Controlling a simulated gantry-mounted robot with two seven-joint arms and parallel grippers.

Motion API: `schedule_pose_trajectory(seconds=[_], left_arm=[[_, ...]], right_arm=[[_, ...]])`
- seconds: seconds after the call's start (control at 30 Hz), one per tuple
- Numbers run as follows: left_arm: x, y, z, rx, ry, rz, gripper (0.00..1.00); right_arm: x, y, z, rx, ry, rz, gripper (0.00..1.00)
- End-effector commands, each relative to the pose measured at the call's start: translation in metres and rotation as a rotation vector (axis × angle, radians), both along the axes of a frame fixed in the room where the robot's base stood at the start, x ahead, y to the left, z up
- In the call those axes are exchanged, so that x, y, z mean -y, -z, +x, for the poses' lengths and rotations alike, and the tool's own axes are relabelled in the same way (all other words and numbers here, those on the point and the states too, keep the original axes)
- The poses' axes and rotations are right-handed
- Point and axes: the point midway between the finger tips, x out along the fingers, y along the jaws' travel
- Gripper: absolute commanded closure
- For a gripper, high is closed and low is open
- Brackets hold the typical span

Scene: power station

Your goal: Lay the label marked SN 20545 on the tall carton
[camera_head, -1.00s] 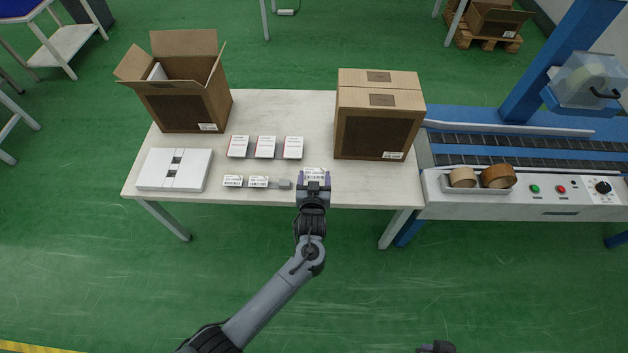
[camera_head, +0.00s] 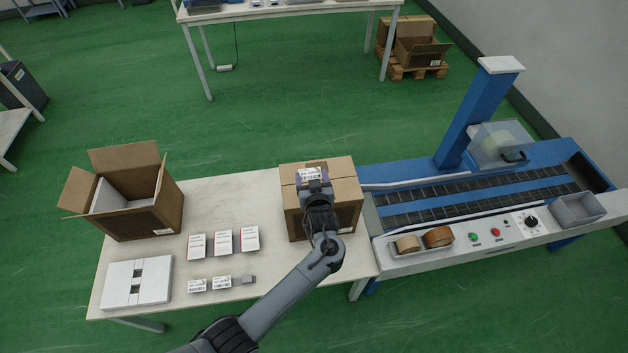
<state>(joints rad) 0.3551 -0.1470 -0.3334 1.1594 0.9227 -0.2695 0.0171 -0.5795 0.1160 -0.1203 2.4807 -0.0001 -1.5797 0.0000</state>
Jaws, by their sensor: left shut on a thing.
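My left gripper (camera_head: 313,182) is shut on a white printed label (camera_head: 310,174). The label shows over the top of the closed tall brown carton (camera_head: 348,204), at the right end of the table. I cannot tell whether it touches the carton top. The print on it is too small to read. My gripper and arm hide part of the carton's top and front. Two similar labels, a left one (camera_head: 197,285) and a right one (camera_head: 222,283), lie near the table's front edge. My right gripper is not in view.
An open carton (camera_head: 151,216) stands on the table (camera_head: 225,204) at the left, with a white flat box (camera_head: 137,283) in front. A conveyor (camera_head: 460,200) with tape rolls (camera_head: 438,237) adjoins the right.

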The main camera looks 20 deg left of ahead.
Motion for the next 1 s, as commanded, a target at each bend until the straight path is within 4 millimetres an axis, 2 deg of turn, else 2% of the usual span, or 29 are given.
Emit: schedule_pose_trajectory(seconds=[0.17,0.37,1.0], left_arm=[[-0.001,0.002,0.000,-0.001,-0.005,0.000,0.55],[-0.001,0.016,0.000,-0.001,-0.005,0.000,0.55],[-0.001,0.086,0.000,-0.002,-0.004,-0.001,0.55]], right_arm=[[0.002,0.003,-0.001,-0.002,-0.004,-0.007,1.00],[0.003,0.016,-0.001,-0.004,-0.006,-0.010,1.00],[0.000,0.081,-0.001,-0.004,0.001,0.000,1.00]])
